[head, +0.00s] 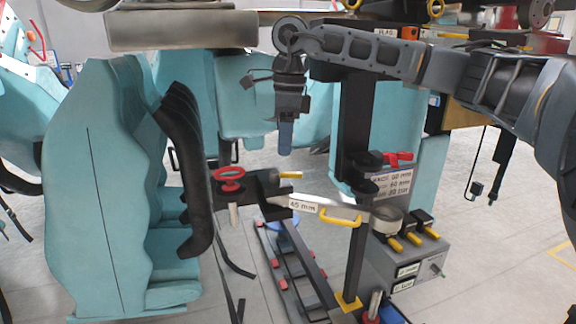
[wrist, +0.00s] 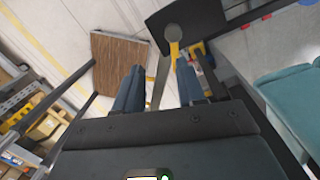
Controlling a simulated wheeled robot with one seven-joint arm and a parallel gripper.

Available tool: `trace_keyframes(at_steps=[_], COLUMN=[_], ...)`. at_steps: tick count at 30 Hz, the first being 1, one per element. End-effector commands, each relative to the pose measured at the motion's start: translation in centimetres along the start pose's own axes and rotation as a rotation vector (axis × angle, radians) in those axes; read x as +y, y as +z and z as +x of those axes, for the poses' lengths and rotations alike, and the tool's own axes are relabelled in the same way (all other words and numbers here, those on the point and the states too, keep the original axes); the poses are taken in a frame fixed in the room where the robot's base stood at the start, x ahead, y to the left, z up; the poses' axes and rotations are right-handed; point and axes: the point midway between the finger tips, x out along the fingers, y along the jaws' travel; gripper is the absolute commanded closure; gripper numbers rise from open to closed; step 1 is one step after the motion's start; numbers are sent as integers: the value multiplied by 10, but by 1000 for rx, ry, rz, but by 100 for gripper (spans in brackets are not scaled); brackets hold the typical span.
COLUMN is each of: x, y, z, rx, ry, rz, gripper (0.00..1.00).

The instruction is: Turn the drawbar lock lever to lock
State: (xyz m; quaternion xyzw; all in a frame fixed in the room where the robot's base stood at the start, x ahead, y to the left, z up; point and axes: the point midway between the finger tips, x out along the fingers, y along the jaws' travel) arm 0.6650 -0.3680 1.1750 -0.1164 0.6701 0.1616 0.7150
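My gripper (head: 285,140) hangs with its fingers pointing down, above the drawbar (head: 302,205) with the "45 mm" label. In the wrist view the gripper's two blue fingers (wrist: 159,90) are apart, with nothing held between them. A grey bar shows below and between them, with a yellow part (wrist: 173,34) at its far end. In the head view a short yellow-ended lever (head: 290,175) sits by the coupling block, below the fingers and apart from them. A red lever (head: 398,158) is on the dark post to the right. I cannot tell which is the lock lever.
A red handwheel (head: 228,178) stands left of the coupling. A curved yellow handle (head: 340,218) is on the drawbar. A grey control box (head: 408,262) with yellow-tipped levers is lower right. Teal seats (head: 108,190) with black restraints fill the left. A dark post (head: 356,130) rises right of my gripper.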

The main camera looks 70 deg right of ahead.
Motion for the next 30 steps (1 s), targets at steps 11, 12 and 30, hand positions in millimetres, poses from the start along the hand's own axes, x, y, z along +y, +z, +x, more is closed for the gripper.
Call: trace_keyframes(at_steps=[11, 12, 30], x=[-18, -18, -21], y=[-30, -30, -34], z=[10, 17, 68], rx=[76, 75, 75], ry=[-50, -49, -52], rz=[39, 39, 38], gripper=[61, 61, 61])
